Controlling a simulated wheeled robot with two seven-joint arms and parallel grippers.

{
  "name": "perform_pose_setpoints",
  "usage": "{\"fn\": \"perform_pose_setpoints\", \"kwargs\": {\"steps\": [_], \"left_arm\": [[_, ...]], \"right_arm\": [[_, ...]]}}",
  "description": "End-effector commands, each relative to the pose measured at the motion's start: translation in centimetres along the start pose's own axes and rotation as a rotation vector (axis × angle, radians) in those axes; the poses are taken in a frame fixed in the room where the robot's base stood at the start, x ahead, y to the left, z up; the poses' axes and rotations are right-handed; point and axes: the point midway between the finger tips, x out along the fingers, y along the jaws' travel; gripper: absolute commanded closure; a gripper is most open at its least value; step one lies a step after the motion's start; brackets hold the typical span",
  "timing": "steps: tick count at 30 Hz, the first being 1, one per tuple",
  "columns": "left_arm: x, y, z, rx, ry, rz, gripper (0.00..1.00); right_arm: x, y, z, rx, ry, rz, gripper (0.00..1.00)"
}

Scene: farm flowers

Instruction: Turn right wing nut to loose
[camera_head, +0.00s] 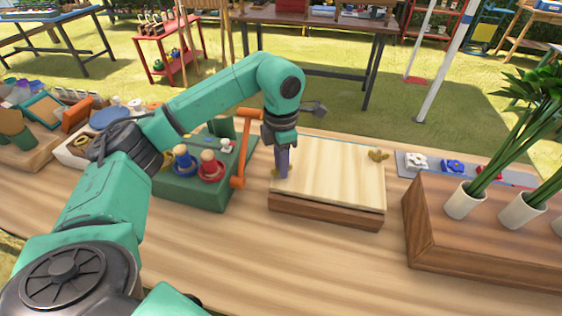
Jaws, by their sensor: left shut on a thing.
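A flat wooden press (330,168) with a pale top board and darker base lies on the table. A brass wing nut (378,155) stands at the right side of its top board, with nothing touching it. My left gripper (283,174) points straight down at the left side of the board. It is shut on a second, left wing nut (275,173), of which only a bit of brass shows beside the fingers. My right gripper is not in view.
A green box (195,190) with an orange handle and red and blue knobs stands left of the press. A wooden planter (480,225) with white tubes and green stems stands to the right. Behind it is a grey tray (430,163) with small flowers. The table front is clear.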

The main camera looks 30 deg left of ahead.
Motion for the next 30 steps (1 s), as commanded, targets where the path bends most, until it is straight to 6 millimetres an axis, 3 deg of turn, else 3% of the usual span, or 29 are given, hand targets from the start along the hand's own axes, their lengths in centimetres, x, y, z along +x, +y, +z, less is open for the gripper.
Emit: {"fn": "perform_pose_setpoints", "kwargs": {"steps": [30], "left_arm": [[0.0,-0.1,0.0,-0.963,0.002,-0.001,1.0]], "right_arm": [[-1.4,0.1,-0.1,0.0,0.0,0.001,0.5]]}}
